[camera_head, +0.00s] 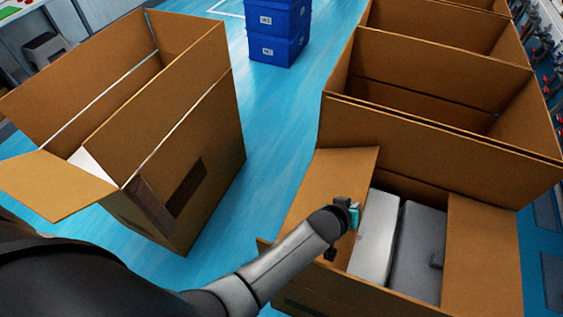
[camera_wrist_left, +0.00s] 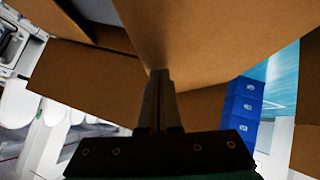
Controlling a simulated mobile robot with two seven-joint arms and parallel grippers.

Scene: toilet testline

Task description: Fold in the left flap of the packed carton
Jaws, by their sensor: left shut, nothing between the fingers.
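The packed carton (camera_head: 300,298) is at the lower right of the head view. A white item (camera_head: 376,236) and a grey item (camera_head: 418,246) lie side by side in it. Its left flap (camera_head: 322,185) slants at the left of the opening, partly hidden by my left arm. The right flap (camera_head: 482,250) lies at the right of the opening, beside the grey item. My left gripper (camera_head: 348,214) is shut and empty, at the left flap's inner edge. In the left wrist view its closed fingers (camera_wrist_left: 159,76) point at brown cardboard (camera_wrist_left: 200,45); contact is unclear. My right gripper is not in view.
A tall brown panel (camera_head: 440,150) stands behind the opening, with more open cartons (camera_head: 430,68) beyond. Another open carton (camera_head: 215,130) stands at the left. Blue bins (camera_head: 278,32) are at the back. Blue floor lies clear between the left carton and the right row.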

